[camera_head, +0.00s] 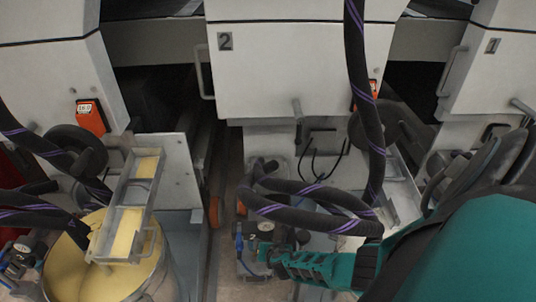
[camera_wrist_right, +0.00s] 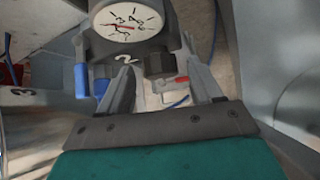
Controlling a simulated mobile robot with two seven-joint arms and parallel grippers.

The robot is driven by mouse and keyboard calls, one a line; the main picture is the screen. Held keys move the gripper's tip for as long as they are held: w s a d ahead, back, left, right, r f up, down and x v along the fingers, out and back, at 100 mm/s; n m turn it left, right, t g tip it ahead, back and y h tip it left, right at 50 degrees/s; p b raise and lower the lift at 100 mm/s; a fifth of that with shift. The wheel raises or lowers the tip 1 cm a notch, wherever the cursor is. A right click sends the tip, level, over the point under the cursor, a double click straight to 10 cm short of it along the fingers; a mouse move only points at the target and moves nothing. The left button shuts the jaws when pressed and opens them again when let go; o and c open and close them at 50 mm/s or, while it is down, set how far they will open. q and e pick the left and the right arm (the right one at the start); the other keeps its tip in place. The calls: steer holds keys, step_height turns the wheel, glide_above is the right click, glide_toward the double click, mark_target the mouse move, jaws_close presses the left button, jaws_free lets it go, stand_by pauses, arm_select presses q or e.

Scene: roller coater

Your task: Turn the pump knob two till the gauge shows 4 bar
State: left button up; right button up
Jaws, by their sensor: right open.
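The pump gauge (camera_wrist_right: 127,20) has a white round dial with a red needle and sits at the top of the right wrist view, cut by the frame edge. Its exact reading is too small to tell. A white 2 is marked on the dark pump body below it. A dark knob-like part (camera_wrist_right: 158,63) shows beside the 2. My right gripper (camera_wrist_right: 162,76) is open, with a finger to each side of this part; contact cannot be told. In the head view, my right gripper (camera_head: 270,256) is just below the small gauge (camera_head: 265,226). My left gripper is not in view.
Thick black hoses with purple stripes (camera_head: 300,215) loop above my right gripper. The white machine housing marked 2 (camera_head: 290,75) stands behind. A bucket of yellow liquid (camera_head: 90,275) and a tray stand at left.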

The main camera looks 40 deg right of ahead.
step_height(320, 180, up, 4)
steer(key=p, duration=0.3)
step_height(320, 180, up, 4)
steer(key=p, duration=0.4)
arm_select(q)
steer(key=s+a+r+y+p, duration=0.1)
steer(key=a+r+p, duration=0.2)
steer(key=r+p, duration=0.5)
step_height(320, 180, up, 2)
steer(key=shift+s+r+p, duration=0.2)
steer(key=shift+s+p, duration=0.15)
arm_select(e)
step_height(320, 180, up, 12)
steer(key=shift+f, duration=0.15)
